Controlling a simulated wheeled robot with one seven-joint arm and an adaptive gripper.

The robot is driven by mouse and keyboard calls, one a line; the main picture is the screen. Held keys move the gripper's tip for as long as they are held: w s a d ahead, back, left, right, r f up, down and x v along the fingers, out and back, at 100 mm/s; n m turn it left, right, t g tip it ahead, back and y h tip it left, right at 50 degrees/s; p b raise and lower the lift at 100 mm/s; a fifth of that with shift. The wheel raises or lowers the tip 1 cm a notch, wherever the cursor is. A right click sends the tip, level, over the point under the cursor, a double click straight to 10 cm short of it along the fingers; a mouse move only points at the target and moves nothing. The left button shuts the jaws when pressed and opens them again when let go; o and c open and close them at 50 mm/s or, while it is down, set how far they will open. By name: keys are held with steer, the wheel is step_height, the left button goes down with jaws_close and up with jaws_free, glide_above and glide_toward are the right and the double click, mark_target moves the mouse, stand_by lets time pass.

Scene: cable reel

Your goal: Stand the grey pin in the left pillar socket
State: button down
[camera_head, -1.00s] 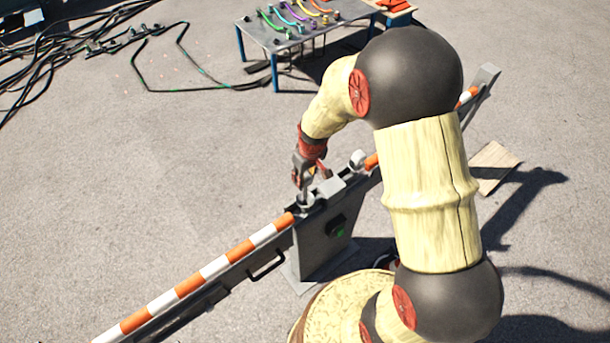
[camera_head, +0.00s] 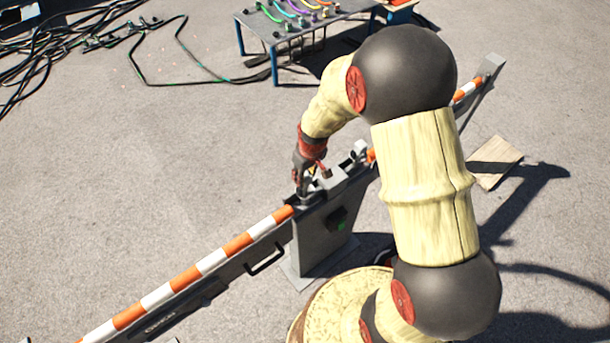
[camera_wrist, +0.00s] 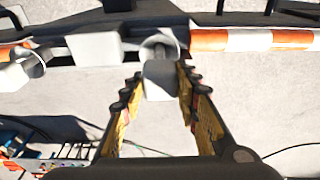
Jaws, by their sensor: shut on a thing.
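My gripper (camera_head: 303,192) points down at the left end of the grey pillar top (camera_head: 325,182). In the wrist view its two fingers (camera_wrist: 157,88) are shut on the grey pin (camera_wrist: 160,80), seen as a blocky grey end between the fingertips. Just beyond the pin's end is a round grey socket (camera_wrist: 160,42), beside the orange-and-white bar's end. The pin overlaps this socket in the picture; I cannot tell how deep it sits or whether it is inside. In the head view my gripper hides the pin.
A striped orange-and-white bar (camera_head: 200,268) runs left from the pillar. Another round grey fitting (camera_head: 360,148) stands at the pillar's right. A table with coloured cables (camera_head: 285,40) stands behind. Black cables lie on the ground at upper left. A board (camera_head: 493,160) lies at right.

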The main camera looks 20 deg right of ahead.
steer(key=c, duration=1.4)
jaws_free()
steer(key=shift+o, duration=0.7)
step_height(320, 180, up, 12)
steer(key=s, duration=0.1)
steer(key=shift+s+d, duration=0.25)
steer(key=shift+s, duration=0.15)
